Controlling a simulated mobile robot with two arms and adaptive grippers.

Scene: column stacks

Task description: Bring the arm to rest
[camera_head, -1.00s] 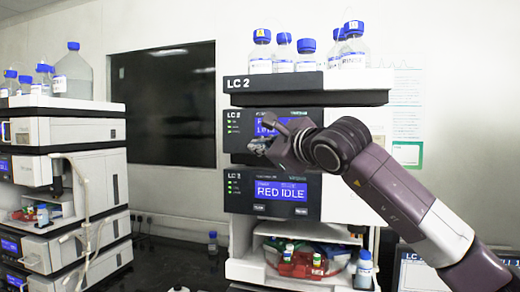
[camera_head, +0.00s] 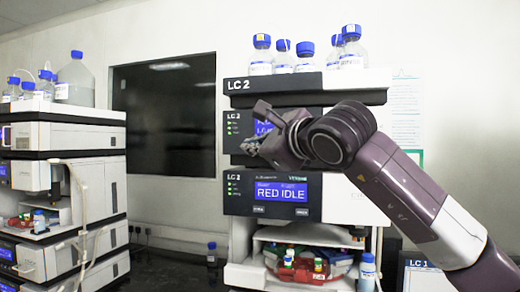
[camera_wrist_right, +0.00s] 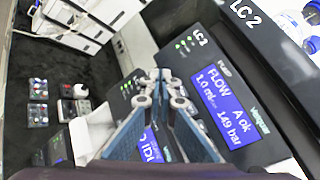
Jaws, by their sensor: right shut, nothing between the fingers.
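My right arm comes in from the lower right in the head view. Its gripper (camera_head: 252,146) is in front of the LC 2 column stack (camera_head: 232,175), at the level of its upper display, and partly covers that display. In the right wrist view the two fingers (camera_wrist_right: 160,84) are shut together with nothing between them. Behind them a display (camera_wrist_right: 222,110) reads FLOW 1.0 and 149 bar. I cannot tell whether the fingers touch the front panel. The lower display (camera_head: 280,192) reads RED IDLE. My left gripper is not in view.
Blue-capped bottles (camera_head: 283,57) stand on top of the LC 2 stack. A tray with vials (camera_head: 317,266) sits in its lower opening. Another instrument stack (camera_head: 75,138) stands at the left, with a dark screen (camera_head: 160,110) on the wall between. Open space lies between the stacks.

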